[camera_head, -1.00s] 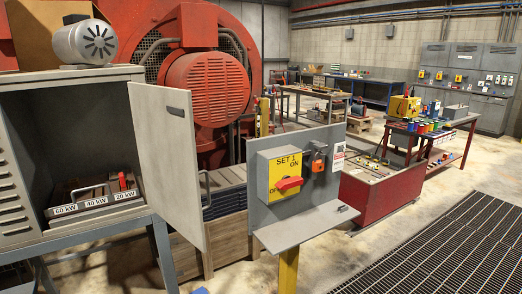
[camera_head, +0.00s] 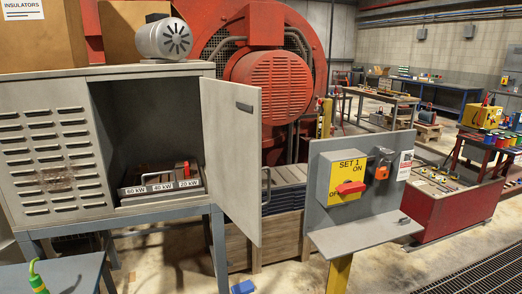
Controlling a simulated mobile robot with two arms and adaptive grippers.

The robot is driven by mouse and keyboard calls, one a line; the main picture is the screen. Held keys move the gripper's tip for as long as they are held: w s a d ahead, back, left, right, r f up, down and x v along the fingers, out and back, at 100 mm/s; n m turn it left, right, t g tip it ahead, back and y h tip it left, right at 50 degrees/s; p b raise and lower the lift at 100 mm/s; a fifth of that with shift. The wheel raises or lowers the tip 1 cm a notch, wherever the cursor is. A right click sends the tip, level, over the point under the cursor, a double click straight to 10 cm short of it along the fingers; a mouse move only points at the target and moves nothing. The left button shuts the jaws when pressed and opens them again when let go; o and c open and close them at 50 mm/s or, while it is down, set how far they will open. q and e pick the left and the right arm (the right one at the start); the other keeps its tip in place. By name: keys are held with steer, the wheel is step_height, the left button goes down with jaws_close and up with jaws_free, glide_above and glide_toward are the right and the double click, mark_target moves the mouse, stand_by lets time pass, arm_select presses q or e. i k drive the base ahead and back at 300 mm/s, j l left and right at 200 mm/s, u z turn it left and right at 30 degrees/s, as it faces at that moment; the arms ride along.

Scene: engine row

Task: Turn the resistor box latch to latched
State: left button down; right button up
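The resistor box (camera_head: 45,150) is a grey louvred cabinet on legs at the left. Its door (camera_head: 230,150) stands open at the right of the opening. A small dark piece (camera_head: 244,107), perhaps the latch, sits near the top of the door's visible face; I cannot tell its setting. Inside, a low unit (camera_head: 160,182) carries 60, 40 and 20 kW labels, a bar handle and a red part. Neither of my grippers is in view.
A grey panel (camera_head: 340,225) with a red switch handle (camera_head: 351,188) and a padlock (camera_head: 381,172) stands on a yellow post right of the door. A bench corner (camera_head: 60,275) with a green-tipped item (camera_head: 37,277) is at lower left. Bare floor shows below the box.

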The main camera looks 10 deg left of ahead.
mark_target(247, 107)
steer(key=l+u, duration=0.1)
steer(key=u, duration=0.3)
steer(key=i+l+u, duration=0.1)
steer(key=u, duration=0.3)
steer(key=l+u, duration=0.15)
steer(key=u, duration=0.25)
steer(key=l+u, duration=0.4)
steer(key=l, duration=0.55)
steer(key=l+u, duration=0.45)
steer(key=l, duration=0.5)
steer(key=k, duration=0.05)
